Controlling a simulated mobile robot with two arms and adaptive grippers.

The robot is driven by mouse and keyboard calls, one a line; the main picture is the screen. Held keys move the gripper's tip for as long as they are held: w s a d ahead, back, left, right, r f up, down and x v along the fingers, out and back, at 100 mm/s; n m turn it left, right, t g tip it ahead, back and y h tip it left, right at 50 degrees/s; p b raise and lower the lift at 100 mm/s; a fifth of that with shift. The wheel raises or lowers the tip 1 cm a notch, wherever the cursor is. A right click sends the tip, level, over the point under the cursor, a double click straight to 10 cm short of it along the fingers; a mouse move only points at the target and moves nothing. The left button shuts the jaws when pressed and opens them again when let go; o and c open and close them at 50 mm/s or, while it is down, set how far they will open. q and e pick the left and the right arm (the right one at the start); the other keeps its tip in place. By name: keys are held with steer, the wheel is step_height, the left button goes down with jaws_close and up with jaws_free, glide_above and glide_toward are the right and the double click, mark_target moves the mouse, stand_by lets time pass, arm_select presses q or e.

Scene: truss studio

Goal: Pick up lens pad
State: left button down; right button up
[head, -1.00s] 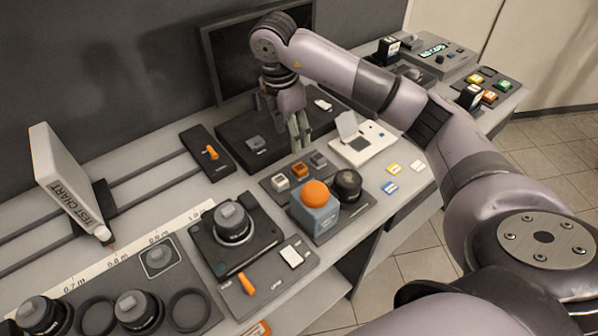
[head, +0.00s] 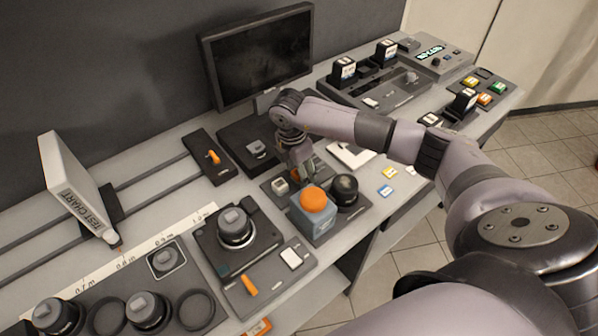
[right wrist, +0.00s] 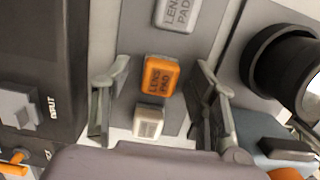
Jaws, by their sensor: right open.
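An orange lens pad (right wrist: 161,76) sits on a dark tray (head: 268,183) on the bench. A grey lens pad (right wrist: 176,14) lies beyond it in the right wrist view, and a small whitish block (right wrist: 148,121) lies nearer; that block also shows in the head view (head: 280,186). My right gripper (right wrist: 160,82) is open and empty above the tray, one finger on each side of the orange pad with gaps. In the head view the right gripper (head: 300,168) largely hides the orange and grey pads. My left gripper is out of view.
A blue block with an orange dome (head: 314,199) and a black round lens (head: 345,188) stand close in front of the tray. A dark box (head: 240,138) and a monitor (head: 258,62) are behind. A white plate (head: 352,156) lies to the right.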

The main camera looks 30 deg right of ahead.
steer(key=c, duration=1)
steer(key=shift+c, duration=0.2)
step_height(320, 180, up, 20)
steer(key=b, duration=0.2)
